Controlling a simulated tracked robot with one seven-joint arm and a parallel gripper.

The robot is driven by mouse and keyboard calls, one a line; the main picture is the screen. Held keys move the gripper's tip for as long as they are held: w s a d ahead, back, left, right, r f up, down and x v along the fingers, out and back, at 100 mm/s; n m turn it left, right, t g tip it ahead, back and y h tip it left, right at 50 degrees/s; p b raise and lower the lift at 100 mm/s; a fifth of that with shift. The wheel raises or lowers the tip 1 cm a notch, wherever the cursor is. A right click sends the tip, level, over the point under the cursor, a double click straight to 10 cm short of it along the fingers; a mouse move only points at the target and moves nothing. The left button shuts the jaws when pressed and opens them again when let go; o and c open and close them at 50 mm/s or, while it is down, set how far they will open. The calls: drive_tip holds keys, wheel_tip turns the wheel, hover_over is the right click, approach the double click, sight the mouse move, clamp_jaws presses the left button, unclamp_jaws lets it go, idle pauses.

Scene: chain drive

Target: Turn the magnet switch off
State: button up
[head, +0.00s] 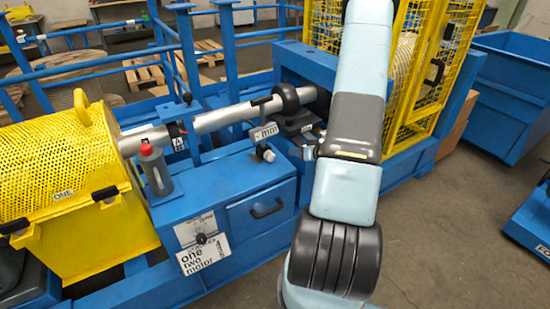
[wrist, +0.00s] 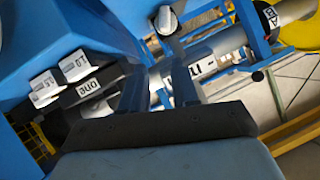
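No part is plainly labelled as the magnet switch, and I cannot tell which part it is. In the wrist view, a dark block with a "one" label (wrist: 88,86) sits left of my gripper (wrist: 160,78), with two white tagged pieces (wrist: 60,75) beside it. A grey rounded knob (wrist: 166,20) stands beyond the fingertips. A white "mm" label (wrist: 196,68) shows just right of the fingers. My gripper's two dark fingers are apart, with nothing seen held between them. In the head view, the "mm" label (head: 264,132) is above a pale knob (head: 267,154); my arm hides the gripper.
A silver shaft (head: 225,117) runs to a black ring (head: 286,97). A yellow perforated guard (head: 75,150) stands left, beside a red-topped grey canister (head: 153,165). A blue drawer cabinet (head: 225,195) is in front. Yellow mesh (head: 425,70) rises right, and open floor (head: 440,240) lies lower right.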

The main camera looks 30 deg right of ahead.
sight(274, 157)
drive_tip(key=shift+m+t+y, duration=0.5)
drive_tip(key=shift+y, duration=0.2)
drive_tip(key=w+a+f, duration=0.1)
drive_tip(key=w+f, duration=0.1)
drive_tip(key=w, duration=0.1)
drive_tip(key=w+a+f, duration=0.2)
drive_tip(key=w+f, duration=0.1)
drive_tip(key=w+a+f, duration=0.1)
drive_tip(key=w+f, duration=0.1)
drive_tip(key=w, duration=0.2)
drive_tip(key=shift+a+f, duration=0.3)
drive_tip(key=shift+f, duration=0.05)
drive_tip(key=shift+c, duration=0.4)
clamp_jaws()
